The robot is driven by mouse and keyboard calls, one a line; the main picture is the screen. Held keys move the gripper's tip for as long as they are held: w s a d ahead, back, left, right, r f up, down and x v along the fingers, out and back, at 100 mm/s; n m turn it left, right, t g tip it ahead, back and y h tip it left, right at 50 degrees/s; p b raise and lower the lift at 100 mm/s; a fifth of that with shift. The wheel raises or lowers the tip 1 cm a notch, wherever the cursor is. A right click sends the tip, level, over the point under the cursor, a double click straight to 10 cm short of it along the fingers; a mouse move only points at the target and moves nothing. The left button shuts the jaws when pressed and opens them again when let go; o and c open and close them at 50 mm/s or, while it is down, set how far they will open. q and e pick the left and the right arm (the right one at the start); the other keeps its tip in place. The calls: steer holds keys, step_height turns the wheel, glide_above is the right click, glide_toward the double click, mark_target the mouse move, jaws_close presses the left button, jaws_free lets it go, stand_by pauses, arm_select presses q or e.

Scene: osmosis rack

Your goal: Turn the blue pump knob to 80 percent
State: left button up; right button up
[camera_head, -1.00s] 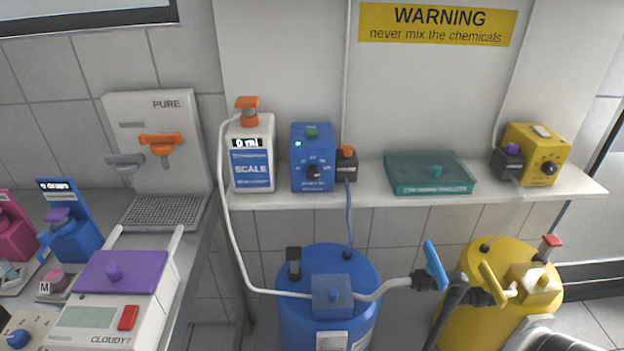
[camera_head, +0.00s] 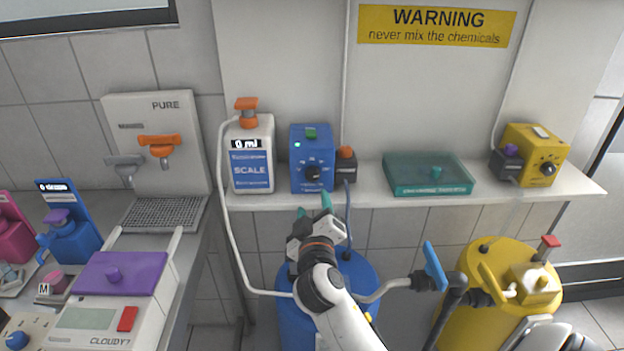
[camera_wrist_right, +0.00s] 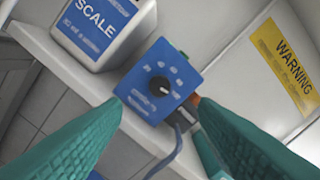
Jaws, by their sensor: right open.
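The blue pump (camera_head: 311,158) stands on the white shelf, with a green button on top and a lit green lamp. Its black knob (camera_head: 313,173) is on the front face, with marks around it. The knob also shows in the right wrist view (camera_wrist_right: 160,86); its pointer and the marks are too small to read surely. My right gripper (camera_head: 314,203) is just below and in front of the pump, with its green fingers pointing up at it. In the right wrist view the fingers are wide apart, one on each side of the pump and short of the knob. My left gripper is not in view.
The white scale bottle (camera_head: 252,160) stands left of the pump. A black block with an orange cap (camera_head: 345,165) adjoins its right side. A teal case (camera_head: 428,175) and yellow pump (camera_head: 535,155) are further right. A blue barrel (camera_head: 362,270) and hoses are below.

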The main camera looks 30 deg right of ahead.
mark_target(312, 177)
steer(key=p+x, duration=0.1)
steer(key=x, duration=0.9)
steer(key=shift+w+d+p, duration=0.15)
steer(key=shift+w+p, duration=0.1)
steer(key=shift+p, duration=0.1)
steer(key=c, duration=1)
steer(key=shift+n, duration=0.4)
steer(key=n+p, duration=0.1)
steer(key=n, duration=0.1)
steer(key=shift+n+p, duration=0.3)
steer(key=shift+p, duration=0.1)
steer(key=shift+f+n+p, duration=0.1)
steer(key=shift+n+p, duration=0.85)
steer(key=shift+n, duration=1.25)
